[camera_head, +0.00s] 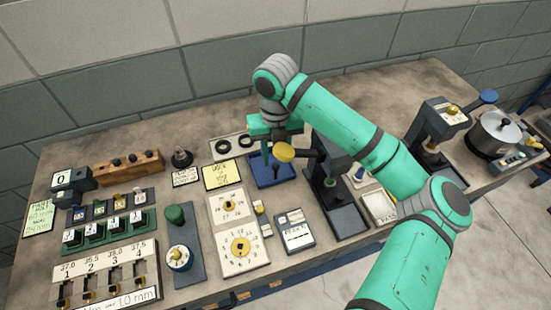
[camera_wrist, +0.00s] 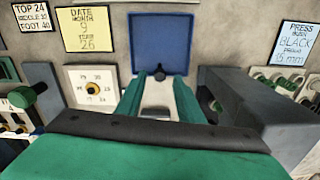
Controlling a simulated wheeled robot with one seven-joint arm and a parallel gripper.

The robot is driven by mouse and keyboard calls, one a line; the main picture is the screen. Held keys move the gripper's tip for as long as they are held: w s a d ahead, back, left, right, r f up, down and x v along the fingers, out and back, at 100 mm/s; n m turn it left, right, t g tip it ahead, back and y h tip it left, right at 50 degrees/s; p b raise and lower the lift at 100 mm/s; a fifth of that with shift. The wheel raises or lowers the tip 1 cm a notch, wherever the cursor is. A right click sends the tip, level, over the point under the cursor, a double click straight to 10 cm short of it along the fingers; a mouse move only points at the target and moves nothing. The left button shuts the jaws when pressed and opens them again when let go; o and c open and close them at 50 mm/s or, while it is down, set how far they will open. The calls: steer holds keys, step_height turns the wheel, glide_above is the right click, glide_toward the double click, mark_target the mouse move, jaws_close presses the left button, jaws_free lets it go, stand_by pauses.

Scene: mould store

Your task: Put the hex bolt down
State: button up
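My gripper (camera_head: 271,153) points down over a square blue tray (camera_head: 263,181) near the middle of the bench. The tray also shows at the top of the wrist view (camera_wrist: 160,35). In the wrist view the two green fingers (camera_wrist: 160,80) are spread, with a clear gap between them. A small dark piece (camera_wrist: 159,72), which looks like the hex bolt, shows in that gap against the tray's near edge. The fingers appear apart from it on both sides. I cannot tell whether it rests on the tray. In the head view my gripper and a yellow knob hide most of this spot.
A dark press with a yellow knob (camera_head: 284,152) stands close to the right of my gripper. A yellow date card (camera_head: 223,174) and white dial plates (camera_head: 240,247) lie left and in front. A pot (camera_head: 494,136) stands far right. Little bare bench surrounds the tray.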

mark_target(276, 164)
step_height(276, 164, up, 10)
stand_by(0.4)
stand_by(0.3)
